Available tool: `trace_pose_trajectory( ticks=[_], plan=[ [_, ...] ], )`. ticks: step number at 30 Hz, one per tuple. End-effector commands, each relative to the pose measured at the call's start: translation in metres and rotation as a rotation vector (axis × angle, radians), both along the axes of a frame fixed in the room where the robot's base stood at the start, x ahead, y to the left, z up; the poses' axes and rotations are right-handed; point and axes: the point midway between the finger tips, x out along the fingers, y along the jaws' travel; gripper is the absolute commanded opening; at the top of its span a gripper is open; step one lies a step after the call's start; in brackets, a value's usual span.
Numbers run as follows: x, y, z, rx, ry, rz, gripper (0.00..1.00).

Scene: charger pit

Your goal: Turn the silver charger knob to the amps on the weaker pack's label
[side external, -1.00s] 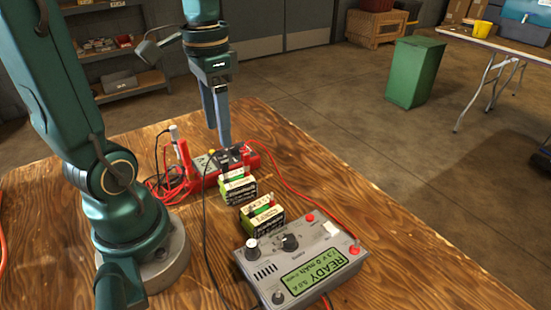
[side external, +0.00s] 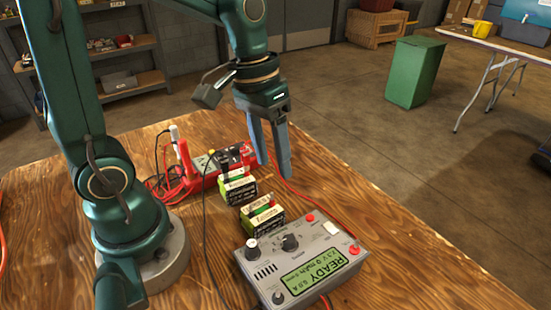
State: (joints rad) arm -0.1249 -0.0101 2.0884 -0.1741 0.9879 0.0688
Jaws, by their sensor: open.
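The grey charger (side external: 322,238) sits at the table's front, its lit green screen (side external: 314,272) showing READY; the smaller figures are hard to read. My gripper (side external: 273,169) is open and empty, pointing down above and behind the packs, apart from the charger.
A red meter (side external: 208,172) with coiled red leads (side external: 170,188) lies behind the packs. A black cable (side external: 205,235) runs left of the packs, and a red cable (side external: 320,203) loops right of them. The wooden table (side external: 400,260) is clear at right.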

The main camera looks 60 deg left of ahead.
Motion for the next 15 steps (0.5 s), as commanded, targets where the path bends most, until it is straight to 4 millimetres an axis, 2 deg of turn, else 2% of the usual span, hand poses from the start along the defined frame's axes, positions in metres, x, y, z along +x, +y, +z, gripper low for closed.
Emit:
trace_pose_trajectory(
  ticks=[1, 3, 6, 9, 15],
  plan=[
    [-0.003, -0.02, -0.007, -0.017, 0.017, -0.035, 0.57],
    [-0.007, -0.042, -0.013, -0.034, 0.033, -0.075, 0.57],
    [-0.017, -0.064, -0.02, -0.042, 0.059, -0.144, 0.57],
    [-0.025, -0.075, -0.023, -0.041, 0.075, -0.197, 0.57],
    [-0.028, -0.081, -0.035, -0.04, 0.082, -0.222, 0.57]
  ],
)
